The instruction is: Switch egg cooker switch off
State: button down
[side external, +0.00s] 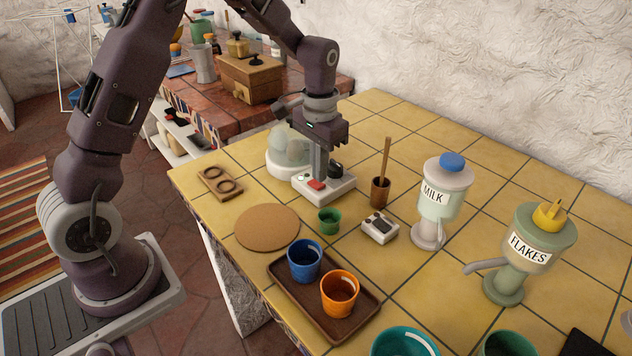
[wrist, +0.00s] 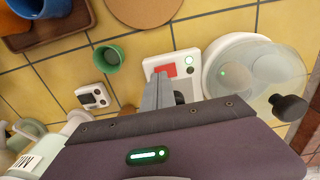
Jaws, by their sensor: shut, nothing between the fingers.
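The egg cooker (side external: 275,166) stands near the back left of the tiled counter, with a clear dome over its round white base. In the wrist view its dome (wrist: 250,75) has a black knob. A white control block with a red switch (side external: 317,184) and a black dial (side external: 336,168) adjoins it. My gripper (side external: 318,176) is shut and empty, pointing down right at the red switch. Whether it touches the switch is unclear. The fingers partly hide the block.
A small green cup (side external: 329,221), a round cork mat (side external: 267,227) and a white two-button device (side external: 380,228) lie in front. A brown pot with a wooden stick (side external: 381,190) stands close on the right. The milk dispenser (side external: 442,200) is farther right.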

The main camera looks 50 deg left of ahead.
aim_at(319, 185)
jog(key=shift+f, duration=0.9)
dwell(0.4)
notch_tip(319, 185, up, 6)
jog(key=shift+r, duration=0.5)
jog(key=s+d+r+t, duration=0.2)
jog(key=s+d+r, duration=0.1)
jog(key=s+r, duration=0.75)
jog(key=s+d+t, duration=0.1)
jog(key=s, duration=0.7)
jog(key=s+d+r+t, duration=0.1)
jog(key=s+t, duration=0.1)
jog(key=s, duration=0.6)
jog(key=shift+d+r+t, duration=0.2)
jog(key=shift+d+t, duration=0.1)
jog(key=shift+d, duration=0.05)
